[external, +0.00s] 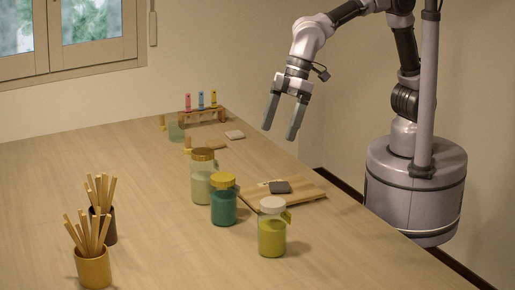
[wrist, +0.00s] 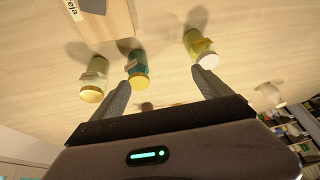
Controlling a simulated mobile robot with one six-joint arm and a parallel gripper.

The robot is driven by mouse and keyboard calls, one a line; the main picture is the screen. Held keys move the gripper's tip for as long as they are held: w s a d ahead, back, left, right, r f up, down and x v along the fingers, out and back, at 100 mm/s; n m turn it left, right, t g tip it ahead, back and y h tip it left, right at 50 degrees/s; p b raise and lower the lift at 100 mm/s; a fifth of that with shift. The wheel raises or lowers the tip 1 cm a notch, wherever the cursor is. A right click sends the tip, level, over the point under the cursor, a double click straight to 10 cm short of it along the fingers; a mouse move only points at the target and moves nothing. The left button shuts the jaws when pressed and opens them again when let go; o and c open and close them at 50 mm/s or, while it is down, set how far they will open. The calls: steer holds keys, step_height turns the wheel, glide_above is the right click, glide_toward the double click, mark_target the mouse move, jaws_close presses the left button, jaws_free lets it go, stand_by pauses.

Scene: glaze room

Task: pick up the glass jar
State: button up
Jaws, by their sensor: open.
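Three lidded glass jars stand upright on the table: a pale green one with a yellow lid (external: 202,187), a teal one with a yellow lid (external: 223,208), and a yellow-green one with a white lid and a tag (external: 271,237). In the wrist view are the pale jar (wrist: 95,76), teal jar (wrist: 137,66) and yellow-green jar (wrist: 199,46). My gripper (external: 280,134) is open and empty, above the table's right edge, apart from the jars. Its fingers (wrist: 160,78) show in the wrist view, with the teal and yellow-green jars beyond their tips.
A wooden board (external: 311,191) with a dark block (external: 279,187) lies beside the jars. Two stick-filled cups, dark (external: 109,228) and ochre (external: 93,269), stand at front left. A small rack (external: 203,117) with coloured items stands at the back. The table's left-middle is clear.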

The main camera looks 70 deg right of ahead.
mark_target(280, 198)
steer(key=s+a+f+n, duration=0.3)
steer(key=s+a, duration=0.3)
steer(key=a, duration=0.4)
steer(key=shift+n+g, duration=0.3)
steer(key=shift+g, duration=0.1)
steer(key=b+x, duration=0.1)
steer(key=x, duration=0.5)
steer(key=b+x, duration=0.2)
steer(key=x, duration=0.4)
steer(key=shift+a, duration=0.25)
steer(key=b+x, duration=0.2)
steer(key=x, duration=0.4)
steer(key=shift+r, duration=0.2)
steer(key=c, duration=0.3)
jaws_close()
